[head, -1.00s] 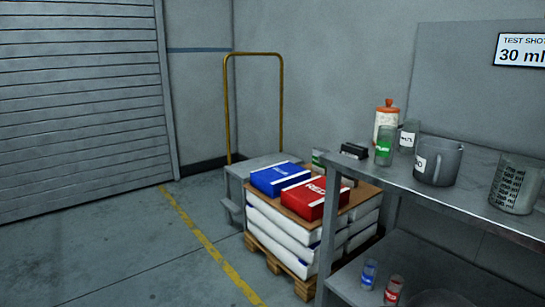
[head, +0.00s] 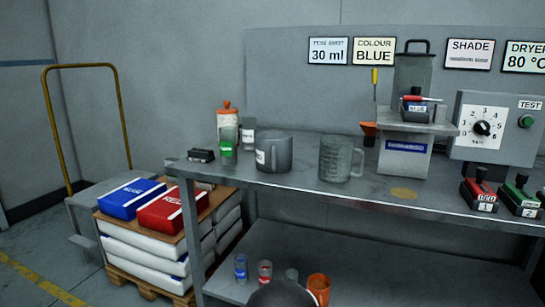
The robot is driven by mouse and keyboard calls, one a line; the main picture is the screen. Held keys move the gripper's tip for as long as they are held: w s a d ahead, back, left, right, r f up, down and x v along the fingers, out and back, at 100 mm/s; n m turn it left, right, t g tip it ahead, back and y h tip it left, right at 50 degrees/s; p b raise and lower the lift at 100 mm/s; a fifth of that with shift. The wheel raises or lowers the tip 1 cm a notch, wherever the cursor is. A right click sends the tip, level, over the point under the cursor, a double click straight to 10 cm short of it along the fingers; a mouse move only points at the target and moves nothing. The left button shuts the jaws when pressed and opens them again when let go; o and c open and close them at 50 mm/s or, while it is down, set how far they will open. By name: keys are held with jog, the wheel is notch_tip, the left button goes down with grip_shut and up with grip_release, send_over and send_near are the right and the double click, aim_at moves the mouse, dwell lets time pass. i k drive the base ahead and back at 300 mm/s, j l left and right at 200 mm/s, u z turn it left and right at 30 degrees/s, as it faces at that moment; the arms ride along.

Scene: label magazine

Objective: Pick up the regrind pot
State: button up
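My gripper is not in view.
The grey bench (head: 330,196) has a scale-like stand (head: 404,158) and a control box (head: 498,130) at right. Small cups (head: 265,272) stand on the lower shelf. A dark rounded shape at the bottom edge is unclear. Sacks on a pallet (head: 150,262) and a trolley sit left.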

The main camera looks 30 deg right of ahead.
aim_at(274, 149)
jog(key=i+l, duration=0.8)
